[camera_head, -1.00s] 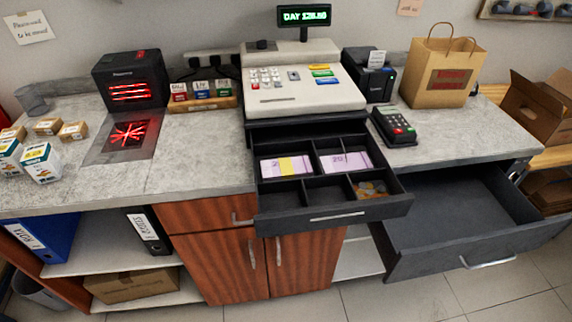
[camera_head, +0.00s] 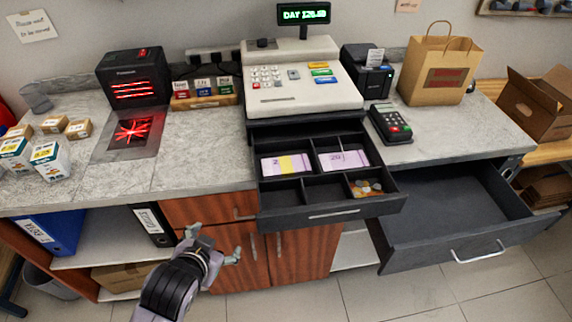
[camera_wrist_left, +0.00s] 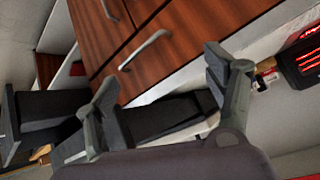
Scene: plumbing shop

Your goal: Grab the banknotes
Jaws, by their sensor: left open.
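The banknotes lie in the open black till drawer (camera_head: 330,214) under the cash register. A left stack (camera_head: 286,165) has a yellow band between pale purple ends. A right stack (camera_head: 343,160) is pale purple. Each lies in its own back compartment. My left gripper (camera_head: 213,247) is open and empty, in front of the wooden cabinet doors, below and to the left of the till drawer. Its two fingers, spread apart, also show in the left wrist view (camera_wrist_left: 165,95), with cabinet fronts and handles beyond them. My right gripper is not in view.
Coins (camera_head: 366,187) lie in the till's front right compartment. A large dark drawer (camera_head: 450,236) stands open at lower right. The cash register (camera_head: 300,80) sits above the till. A card terminal (camera_head: 390,124) is on the counter at right.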

